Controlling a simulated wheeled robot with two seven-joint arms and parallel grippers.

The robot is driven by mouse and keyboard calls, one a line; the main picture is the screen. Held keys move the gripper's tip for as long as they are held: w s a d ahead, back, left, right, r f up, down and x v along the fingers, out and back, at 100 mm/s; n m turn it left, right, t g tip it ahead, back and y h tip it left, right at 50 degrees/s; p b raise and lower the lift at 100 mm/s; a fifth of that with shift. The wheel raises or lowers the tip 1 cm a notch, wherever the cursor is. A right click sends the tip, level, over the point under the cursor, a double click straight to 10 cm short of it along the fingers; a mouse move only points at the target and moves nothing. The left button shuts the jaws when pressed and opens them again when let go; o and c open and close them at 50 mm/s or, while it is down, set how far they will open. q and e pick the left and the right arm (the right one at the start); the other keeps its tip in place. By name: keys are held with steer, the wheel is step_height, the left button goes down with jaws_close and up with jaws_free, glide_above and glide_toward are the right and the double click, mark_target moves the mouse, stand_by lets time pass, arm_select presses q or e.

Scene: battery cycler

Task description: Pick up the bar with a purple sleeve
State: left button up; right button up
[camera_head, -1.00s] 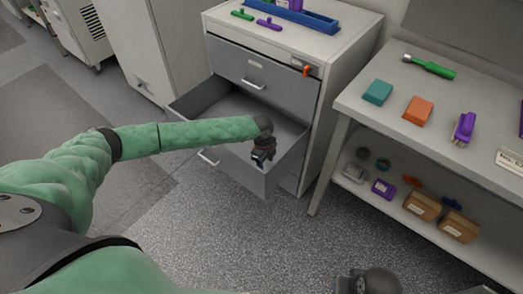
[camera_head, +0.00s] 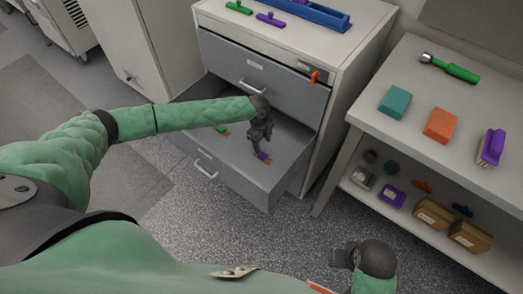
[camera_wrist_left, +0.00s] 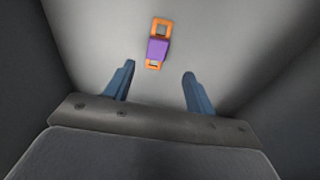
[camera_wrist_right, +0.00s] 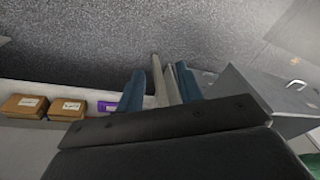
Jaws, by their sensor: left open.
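The bar with a purple sleeve (camera_head: 264,156) lies on the floor of the open grey drawer (camera_head: 190,140). It has orange loop-shaped ends and shows whole in the left wrist view (camera_wrist_left: 157,48). My left gripper (camera_head: 260,150) reaches down into the drawer close above the bar. In the left wrist view its fingers (camera_wrist_left: 159,70) are apart and empty, with the bar just beyond the tips, between their lines. My right gripper (camera_head: 343,256) is away from the drawer, low in front of the shelf. In the right wrist view its fingers (camera_wrist_right: 160,70) are apart.
A bar with a green sleeve (camera_head: 222,129) lies farther left in the drawer. The drawer walls surround my left gripper. A workbench (camera_head: 405,110) with blocks, a purple brush-like item (camera_head: 491,147) and a lower shelf with boxes (camera_head: 470,236) stands right.

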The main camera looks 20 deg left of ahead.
mark_target(262, 155)
arm_select(q)
steer(key=shift+s+d+f, duration=0.2)
steer(key=shift+s+f, duration=0.05)
steer(key=shift+f, duration=0.5)
step_height(262, 155, down, 4)
steer(key=shift+s+a+f+p, duration=0.1)
steer(key=shift+a+p, duration=0.05)
steer(key=shift+p, duration=0.8)
steer(key=shift+f, duration=0.5)
steer(key=c, duration=1.1)
arm_select(e)
step_height(262, 155, down, 7)
steer(key=shift+w+d, duration=0.25)
steer(key=shift+w, duration=0.05)
